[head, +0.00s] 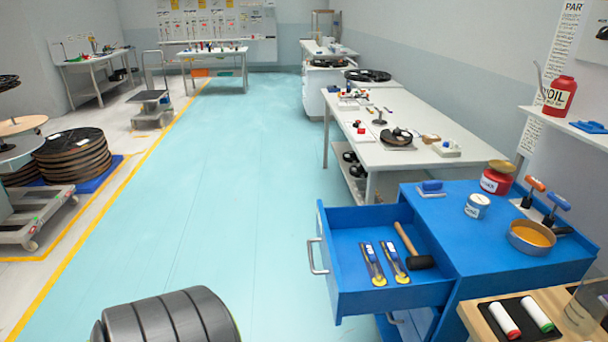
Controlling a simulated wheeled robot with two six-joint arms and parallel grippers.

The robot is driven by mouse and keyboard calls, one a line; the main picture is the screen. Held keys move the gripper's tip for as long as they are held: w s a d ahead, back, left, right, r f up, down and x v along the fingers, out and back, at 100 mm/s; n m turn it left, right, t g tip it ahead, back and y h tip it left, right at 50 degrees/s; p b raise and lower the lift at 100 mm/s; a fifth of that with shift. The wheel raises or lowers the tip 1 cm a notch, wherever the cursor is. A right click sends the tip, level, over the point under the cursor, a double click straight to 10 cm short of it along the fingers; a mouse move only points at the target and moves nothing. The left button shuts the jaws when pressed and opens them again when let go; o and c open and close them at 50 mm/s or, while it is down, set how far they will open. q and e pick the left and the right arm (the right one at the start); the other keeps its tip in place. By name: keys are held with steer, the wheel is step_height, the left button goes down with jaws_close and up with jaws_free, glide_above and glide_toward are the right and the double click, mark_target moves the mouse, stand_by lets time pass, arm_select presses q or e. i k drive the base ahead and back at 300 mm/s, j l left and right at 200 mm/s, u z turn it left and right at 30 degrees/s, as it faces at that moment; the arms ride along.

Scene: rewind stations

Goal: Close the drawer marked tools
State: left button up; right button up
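A blue drawer (345,236) stands pulled out of the blue cabinet (470,232) at the right. Its front panel faces left and carries a silver bar handle (317,257). In the drawer lie a mallet (419,261) with a wooden handle and two blue-and-yellow hand tools (373,264). No label reading "tools" can be made out from this angle. Neither of my grippers is in view; a grey ribbed part of mine shows at the bottom left.
Cans, a blue block and stamp-like tools stand on the cabinet top. A wooden board (550,300) with two markers sits at the lower right. A white table (400,160) stands behind the cabinet. The turquoise floor left of the drawer is clear.

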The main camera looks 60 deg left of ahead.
mark_target(342, 232)
steer(key=k+j+u, duration=0.1)
steer(key=u, duration=1.45)
